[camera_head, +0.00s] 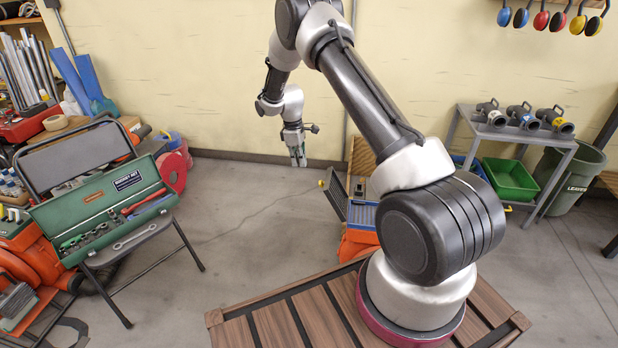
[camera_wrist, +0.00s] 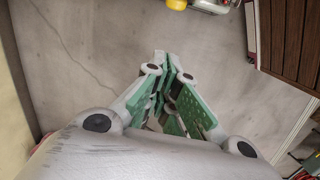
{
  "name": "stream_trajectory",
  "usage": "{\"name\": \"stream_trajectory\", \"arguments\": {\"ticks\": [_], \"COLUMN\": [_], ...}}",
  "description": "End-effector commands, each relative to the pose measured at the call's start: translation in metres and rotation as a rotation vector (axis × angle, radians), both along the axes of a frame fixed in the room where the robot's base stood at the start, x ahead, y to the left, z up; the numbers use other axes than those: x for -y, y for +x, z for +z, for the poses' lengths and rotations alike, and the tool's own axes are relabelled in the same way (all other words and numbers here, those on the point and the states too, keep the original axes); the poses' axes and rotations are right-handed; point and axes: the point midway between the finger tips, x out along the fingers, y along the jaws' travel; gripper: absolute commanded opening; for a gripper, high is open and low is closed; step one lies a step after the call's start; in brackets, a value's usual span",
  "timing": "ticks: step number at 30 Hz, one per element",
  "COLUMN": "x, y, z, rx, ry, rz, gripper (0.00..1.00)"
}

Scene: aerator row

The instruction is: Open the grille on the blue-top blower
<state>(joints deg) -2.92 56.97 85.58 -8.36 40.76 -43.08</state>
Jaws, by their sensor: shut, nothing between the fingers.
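The blue-top blower (camera_head: 364,216) stands on the floor at the middle of the head view. It has a blue slatted top over an orange body, and my arm hides its right part. A dark grille panel (camera_head: 335,196) with a yellow tab (camera_head: 322,184) stands tilted up at its left side, swung away from the blue top. My gripper (camera_head: 297,157) is shut and empty in the air, up and left of the grille and apart from it. Its green fingers (camera_wrist: 168,66) meet in the wrist view, with bare floor behind them. A yellow part (camera_wrist: 177,4) shows at that view's top edge.
A green toolbox (camera_head: 104,209) sits open on a folding chair at left, with orange machines (camera_head: 22,268) beside it. A grey table (camera_head: 480,127), a green tray (camera_head: 510,179) and a green bin (camera_head: 572,170) stand at right. Floor left of the blower is clear.

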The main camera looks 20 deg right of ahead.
Motion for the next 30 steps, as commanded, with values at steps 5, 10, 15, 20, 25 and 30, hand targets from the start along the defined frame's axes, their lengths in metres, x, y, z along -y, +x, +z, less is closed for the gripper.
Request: {"name": "stream_trajectory", "arguments": {"ticks": [5,10,15,20,25,30], "x": [0.002,0.005,0.009,0.021,0.034,0.039], "y": [-0.002,-0.004,-0.006,-0.012,-0.023,-0.027], "z": [-0.015,-0.048,-0.085,-0.094,-0.085,-0.082], "rx": [-0.007,-0.009,-0.009,-0.005,-0.005,-0.006], "ry": [0.000,-0.001,-0.001,-0.002,-0.001,-0.002], "rz": [0.026,0.026,0.024,0.022,0.023,0.024], "gripper": [0.00,0.00,0.00,0.00,0.00,0.00]}}
